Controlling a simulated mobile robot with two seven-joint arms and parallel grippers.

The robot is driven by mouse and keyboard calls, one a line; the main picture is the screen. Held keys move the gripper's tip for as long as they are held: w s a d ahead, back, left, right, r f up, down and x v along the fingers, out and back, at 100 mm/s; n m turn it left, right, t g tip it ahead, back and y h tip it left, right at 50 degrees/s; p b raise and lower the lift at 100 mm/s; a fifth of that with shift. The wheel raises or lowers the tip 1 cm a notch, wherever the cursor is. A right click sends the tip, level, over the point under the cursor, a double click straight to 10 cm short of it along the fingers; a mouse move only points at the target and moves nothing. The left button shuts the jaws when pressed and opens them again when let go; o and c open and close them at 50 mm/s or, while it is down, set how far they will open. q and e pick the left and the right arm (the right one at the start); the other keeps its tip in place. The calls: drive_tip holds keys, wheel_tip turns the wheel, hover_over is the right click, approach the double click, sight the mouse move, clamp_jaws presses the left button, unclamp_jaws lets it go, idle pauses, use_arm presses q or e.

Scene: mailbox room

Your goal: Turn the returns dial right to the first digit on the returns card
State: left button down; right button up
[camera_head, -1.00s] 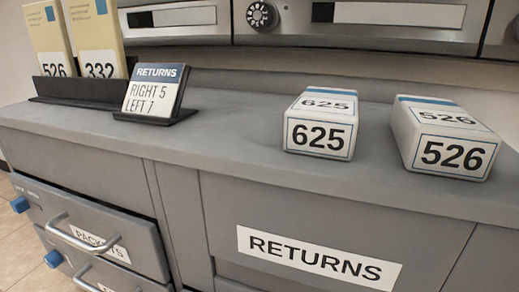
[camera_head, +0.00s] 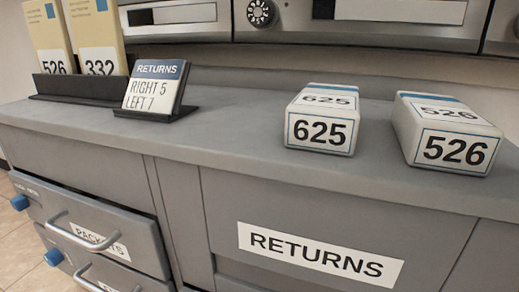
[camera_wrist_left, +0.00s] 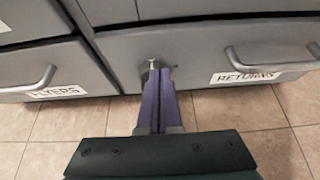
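The returns card (camera_head: 154,88) stands in a black holder on the counter at the left and reads "RIGHT 5, LEFT 7". A round dial (camera_head: 260,13) with markings around its rim sits at the top of the head view on the metal cabinet front; its digits are too small to read. In the left wrist view my left gripper (camera_wrist_left: 159,72) has its purple fingers together, pointing at the drawer fronts. A small metal piece shows at their tips; I cannot tell whether they touch it. Neither gripper shows in the head view.
A box marked 625 (camera_head: 322,120) and a box marked 526 (camera_head: 446,135) lie on the counter (camera_head: 235,120). A rack (camera_head: 75,86) holds envelopes at the left. Drawers with protruding handles (camera_wrist_left: 268,70) line the front below. The middle of the counter is clear.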

use_arm(q)
drive_tip(key=s+a, duration=0.1)
drive_tip(key=s, duration=0.4)
drive_tip(key=shift+s+a+r, duration=0.35)
drive_tip(key=shift+s, duration=0.05)
idle(0.3)
drive_tip(key=shift+f, duration=0.1)
